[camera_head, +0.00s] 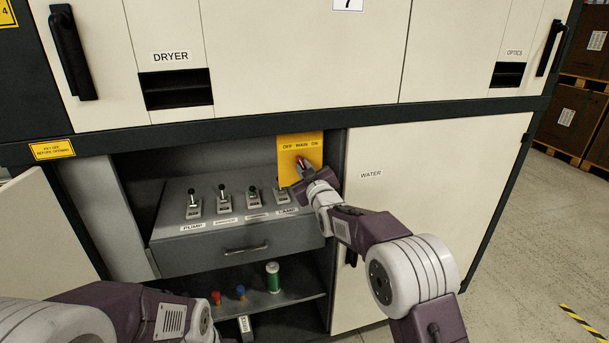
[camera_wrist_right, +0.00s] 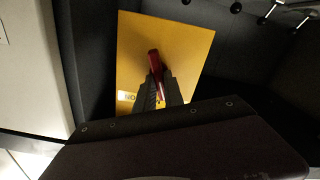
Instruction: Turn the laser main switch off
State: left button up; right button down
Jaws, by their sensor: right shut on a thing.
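The main switch is a red handle (camera_head: 301,161) on a yellow plate (camera_head: 288,147) marked OFF, MAIN and ON, at the upper right of the open cabinet bay. My right gripper (camera_head: 304,169) is at the plate with its fingers shut on the red handle. In the right wrist view the red handle (camera_wrist_right: 153,62) stands out between the dark fingertips (camera_wrist_right: 157,86), in front of the yellow plate (camera_wrist_right: 190,45). The fingers hide part of the handle, so I cannot tell its exact setting. My left arm shows at the lower left; its gripper is out of the picture.
A grey drawer unit (camera_head: 215,262) with several toggle switches (camera_head: 222,199) sits left of the plate. A shelf below holds a green canister (camera_head: 273,277) and small red and blue items. The closed WATER door (camera_head: 420,210) is to the right.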

jog(key=shift+a+f+n+b, duration=0.15)
jog(key=shift+n+b, duration=0.75)
jog(key=shift+n, duration=1.2)
jog(key=c, duration=1.4)
grip_release()
jog(key=shift+c, duration=0.2)
jog(key=shift+s, duration=0.2)
jog(key=b+v, duration=0.2)
jog(key=v, duration=0.7)
jog(key=shift+w, duration=0.1)
